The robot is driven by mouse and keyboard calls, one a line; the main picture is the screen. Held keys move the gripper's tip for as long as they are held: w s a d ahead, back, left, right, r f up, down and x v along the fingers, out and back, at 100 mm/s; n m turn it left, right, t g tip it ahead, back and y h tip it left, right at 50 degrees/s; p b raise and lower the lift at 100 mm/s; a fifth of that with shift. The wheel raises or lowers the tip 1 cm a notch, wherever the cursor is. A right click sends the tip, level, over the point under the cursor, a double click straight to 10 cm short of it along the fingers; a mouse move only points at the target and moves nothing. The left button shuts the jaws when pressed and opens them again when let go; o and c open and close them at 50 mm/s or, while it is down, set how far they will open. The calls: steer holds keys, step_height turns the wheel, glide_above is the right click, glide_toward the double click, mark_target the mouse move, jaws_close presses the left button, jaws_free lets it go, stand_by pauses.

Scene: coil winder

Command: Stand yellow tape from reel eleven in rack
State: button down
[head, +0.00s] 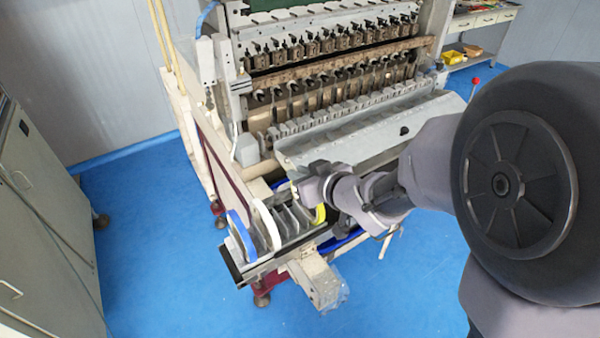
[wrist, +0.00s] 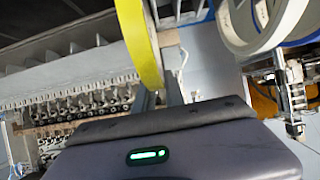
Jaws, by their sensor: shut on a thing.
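The yellow tape (head: 320,214) shows as a small curved strip at the right end of the rack (head: 250,268) in the head view, mostly hidden by my gripper and the rack. My gripper (head: 308,192) is shut on it. In the wrist view the yellow tape (wrist: 138,45) rises from between my fingertips (wrist: 160,98) as an upright ring seen nearly edge-on. The rack has several grey dividers. A blue tape (head: 240,236) and a white tape (head: 265,224) stand at its left end. I cannot tell whether the yellow tape touches the rack.
The coil winder (head: 330,90) with its grey tray (head: 370,140) stands right behind the rack. In the wrist view, white and blue rings (wrist: 262,25) are close at upper right. A grey cabinet (head: 45,200) stands at left. Blue floor (head: 160,220) is clear between them.

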steer(key=shift+f+b, duration=0.65)
steer(key=shift+f, duration=0.2)
steer(key=c, duration=1.7)
jaws_free()
steer(key=shift+r, duration=0.1)
steer(key=shift+r+p+v, duration=0.2)
steer(key=shift+p+v, duration=1.65)
steer(key=shift+v, duration=1.35)
steer(key=shift+w, duration=0.15)
